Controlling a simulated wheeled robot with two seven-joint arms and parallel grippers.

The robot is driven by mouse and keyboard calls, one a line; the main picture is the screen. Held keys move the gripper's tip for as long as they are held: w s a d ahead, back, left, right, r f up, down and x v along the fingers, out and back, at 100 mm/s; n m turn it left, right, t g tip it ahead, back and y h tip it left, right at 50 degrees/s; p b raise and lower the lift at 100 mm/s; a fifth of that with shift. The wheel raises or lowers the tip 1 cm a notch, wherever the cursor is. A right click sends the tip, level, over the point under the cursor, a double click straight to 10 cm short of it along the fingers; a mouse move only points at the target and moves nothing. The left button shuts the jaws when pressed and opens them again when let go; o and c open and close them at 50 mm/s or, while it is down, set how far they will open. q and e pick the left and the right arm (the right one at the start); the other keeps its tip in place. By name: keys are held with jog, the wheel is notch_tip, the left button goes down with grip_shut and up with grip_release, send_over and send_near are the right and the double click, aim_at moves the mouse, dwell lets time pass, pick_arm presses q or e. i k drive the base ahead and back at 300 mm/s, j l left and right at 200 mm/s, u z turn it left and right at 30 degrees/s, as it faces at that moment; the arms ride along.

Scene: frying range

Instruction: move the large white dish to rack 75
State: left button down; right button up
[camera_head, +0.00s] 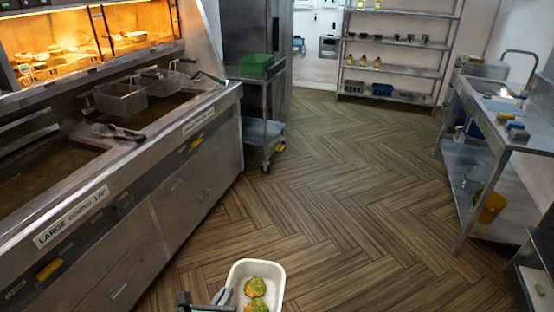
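The large white dish (277,268) is at the bottom centre, cut off by the lower picture edge. Two round yellow-green food pieces (255,287) lie in it. My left gripper (222,298) is at the dish's left side, with a finger at its rim, and looks shut on it. The dish appears held above the floor, with no table seen under it. My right gripper is not in view. A metal shelf rack (398,42) stands against the back wall. I cannot read the number 75 on anything.
A fryer counter (190,140) with baskets runs along the left. A cart (262,130) with a green bin (256,65) stands at its far end. A sink table (470,135) is at the right. The wooden floor (340,190) between is clear.

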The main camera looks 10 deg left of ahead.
aim_at(73, 60)
jog(key=i+l+u, duration=0.1)
jog(key=i+u, duration=0.35)
jog(key=i, duration=0.75)
jog(key=i+l+u, duration=0.15)
jog(key=i+u, duration=0.3)
jog(key=i, duration=0.2)
jog(key=i+l+u, duration=0.45)
jog(key=i, duration=0.2)
jog(key=i+l+u, duration=0.4)
jog(key=i+l, duration=0.15)
jog(key=i+j, duration=0.05)
